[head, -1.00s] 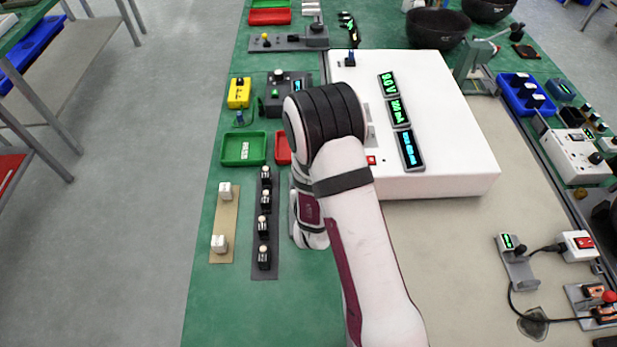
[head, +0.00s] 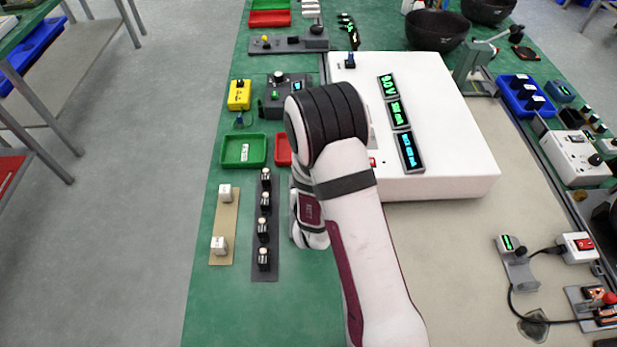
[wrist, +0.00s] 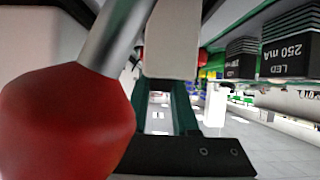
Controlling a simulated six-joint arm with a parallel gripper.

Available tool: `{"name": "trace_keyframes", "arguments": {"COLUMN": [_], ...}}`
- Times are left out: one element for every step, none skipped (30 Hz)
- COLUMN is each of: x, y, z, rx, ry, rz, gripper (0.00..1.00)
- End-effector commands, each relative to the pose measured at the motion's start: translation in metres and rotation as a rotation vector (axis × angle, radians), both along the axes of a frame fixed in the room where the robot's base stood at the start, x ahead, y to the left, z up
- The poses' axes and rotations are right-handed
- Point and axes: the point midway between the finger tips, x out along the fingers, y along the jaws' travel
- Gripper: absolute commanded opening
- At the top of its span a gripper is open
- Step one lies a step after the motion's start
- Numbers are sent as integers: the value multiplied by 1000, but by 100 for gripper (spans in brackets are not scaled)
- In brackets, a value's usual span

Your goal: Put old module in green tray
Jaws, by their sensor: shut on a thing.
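In the wrist view my gripper (wrist: 172,82) has its dark fingers running up from a black bar to a pale block (wrist: 172,40), and it is shut on this block. Whether the block is the old module is not clear. A large red ball (wrist: 65,125) on a metal rod is close to the camera at the left. In the head view my arm hides the gripper and what it holds. The green tray (head: 228,161) lies left of my arm, with a small white labelled piece (head: 245,153) in it.
A red tray (head: 283,150) is beside the green one, partly hidden. A dark strip (head: 264,215) with several modules and a tan strip (head: 223,229) with two white blocks lie nearer. The white box (head: 455,150) with displays stands at right. The wrist view shows ridged "LED 250 mA" modules (wrist: 290,55).

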Motion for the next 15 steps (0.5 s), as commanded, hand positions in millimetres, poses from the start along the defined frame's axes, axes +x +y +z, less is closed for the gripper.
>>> {"name": "trace_keyframes", "arguments": {"x": [1,1,1,1,1,1,1,1,1,1,1,3,5,8,15], "y": [0,0,0,0,1,1,0,0,0,0,1,2,4,6,11], "z": [9,14,23,30,38,48,56,63,72,78,83,88,92,94,98], "rx": [2,2,2,3,3,4,3,3,3,3,3,3,3,3,2], "ry": [-4,-5,-6,-6,-7,-7,-8,-8,-7,-7,-6,-6,-6,-4,-5], "rz": [0,0,0,-1,1,0,1,-1,-1,-1,-1,5,14,25,49], "gripper": [0,0,0,0,0,0,0,0,0,0,0,0,0,0,0]}}
